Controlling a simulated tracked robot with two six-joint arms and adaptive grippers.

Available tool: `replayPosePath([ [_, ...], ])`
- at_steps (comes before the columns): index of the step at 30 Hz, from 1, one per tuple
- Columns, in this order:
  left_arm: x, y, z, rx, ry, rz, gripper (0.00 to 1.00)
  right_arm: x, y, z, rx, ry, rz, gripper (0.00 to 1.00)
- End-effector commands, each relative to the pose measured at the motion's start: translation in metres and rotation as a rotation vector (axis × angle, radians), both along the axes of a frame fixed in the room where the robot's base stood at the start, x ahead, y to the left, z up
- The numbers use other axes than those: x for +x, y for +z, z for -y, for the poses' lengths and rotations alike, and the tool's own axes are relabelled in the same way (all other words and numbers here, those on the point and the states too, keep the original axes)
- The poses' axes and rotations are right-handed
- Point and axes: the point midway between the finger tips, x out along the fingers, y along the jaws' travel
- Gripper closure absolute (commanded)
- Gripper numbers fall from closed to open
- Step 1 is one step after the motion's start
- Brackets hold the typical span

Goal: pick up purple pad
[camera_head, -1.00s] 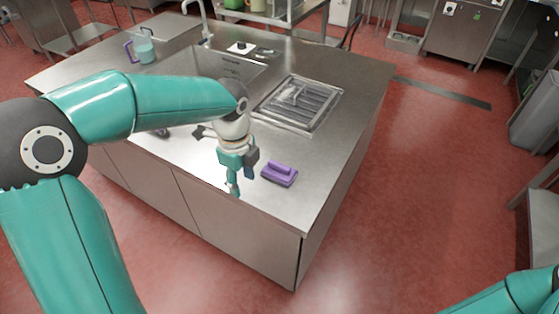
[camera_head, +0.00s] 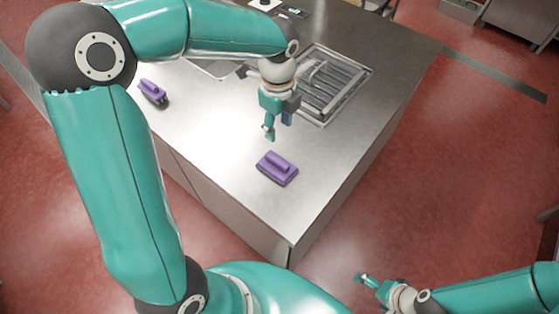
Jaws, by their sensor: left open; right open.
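A purple pad (camera_head: 277,168) with a raised handle lies flat on the steel counter (camera_head: 225,185), near its front corner. My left gripper (camera_head: 278,129) points down above the counter, on the far side of this pad and apart from it. Its fingers are open with nothing between them. A second purple pad (camera_head: 152,92) with a dark underside lies farther left, beside my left arm. My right gripper (camera_head: 368,290) is low at the bottom right, off the counter, open and empty.
A ribbed metal drain grid (camera_head: 335,85) is set in the counter behind my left gripper. The counter's right edge drops to the red floor (camera_head: 450,170). The counter around the nearer pad is clear.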

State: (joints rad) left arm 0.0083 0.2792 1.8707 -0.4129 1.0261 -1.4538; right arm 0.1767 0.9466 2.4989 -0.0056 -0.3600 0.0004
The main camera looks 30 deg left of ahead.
Motion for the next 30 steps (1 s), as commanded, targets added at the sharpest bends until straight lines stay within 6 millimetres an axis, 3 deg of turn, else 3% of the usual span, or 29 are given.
replayPosePath([
  [12, -0.005, -0.084, -0.006, -0.001, 0.017, -0.008, 0.52, 0.000, 0.004, 0.000, 0.000, 0.000, 0.000, 0.03],
  [23, -0.004, -0.113, -0.007, -0.001, 0.017, -0.004, 0.52, 0.000, 0.007, 0.000, 0.000, 0.000, 0.000, 0.03],
  [30, -0.002, -0.147, -0.008, -0.001, 0.018, -0.006, 0.52, 0.000, 0.014, 0.000, 0.000, 0.000, 0.000, 0.03],
])
